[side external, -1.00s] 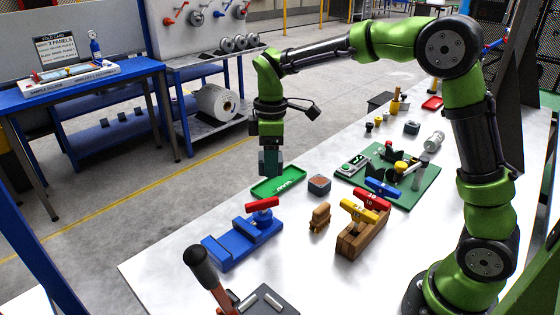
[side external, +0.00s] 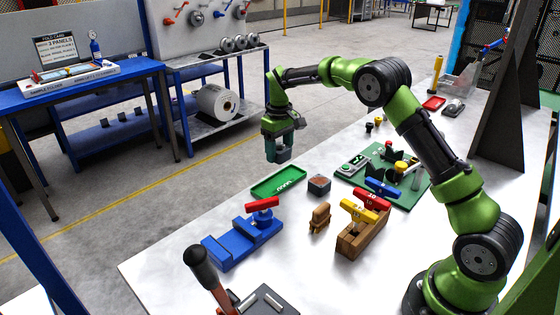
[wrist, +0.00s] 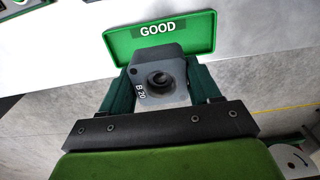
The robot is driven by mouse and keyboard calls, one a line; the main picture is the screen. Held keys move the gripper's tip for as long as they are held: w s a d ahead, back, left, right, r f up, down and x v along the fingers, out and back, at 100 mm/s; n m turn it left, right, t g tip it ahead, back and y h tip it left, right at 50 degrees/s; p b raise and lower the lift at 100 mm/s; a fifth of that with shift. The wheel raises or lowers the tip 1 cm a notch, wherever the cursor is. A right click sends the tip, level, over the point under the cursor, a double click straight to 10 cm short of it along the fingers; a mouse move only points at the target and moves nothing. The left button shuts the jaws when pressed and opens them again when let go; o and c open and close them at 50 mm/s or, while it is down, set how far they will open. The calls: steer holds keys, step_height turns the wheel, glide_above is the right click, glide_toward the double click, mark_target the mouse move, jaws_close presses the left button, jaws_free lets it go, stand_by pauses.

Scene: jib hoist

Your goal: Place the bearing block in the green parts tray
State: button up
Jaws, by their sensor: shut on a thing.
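The bearing block (wrist: 158,75) is dark grey with a round bore and a "B 20" mark. My gripper (side external: 280,153) is shut on it, with one finger on each side in the wrist view. In the side view the block is hard to tell apart from the dark fingers. The green parts tray (side external: 278,184) lies on the near-white table, and my gripper hangs above its far edge, apart from it. In the wrist view the tray (wrist: 206,36), labelled "GOOD", appears just beyond the block and is partly covered by it. The tray looks empty where it shows.
A small dark box (side external: 319,185) sits right of the tray. A blue vise (side external: 240,242) with a red handle stands in front. The table's left edge runs close to the tray.

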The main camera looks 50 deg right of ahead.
mark_target(280, 183)
step_height(280, 183, down, 9)
steer(key=shift+r, duration=0.15)
stand_by(0.4)
steer(key=o, duration=1.5)
steer(key=shift+f, duration=0.2)
steer(key=shift+c, duration=0.2)
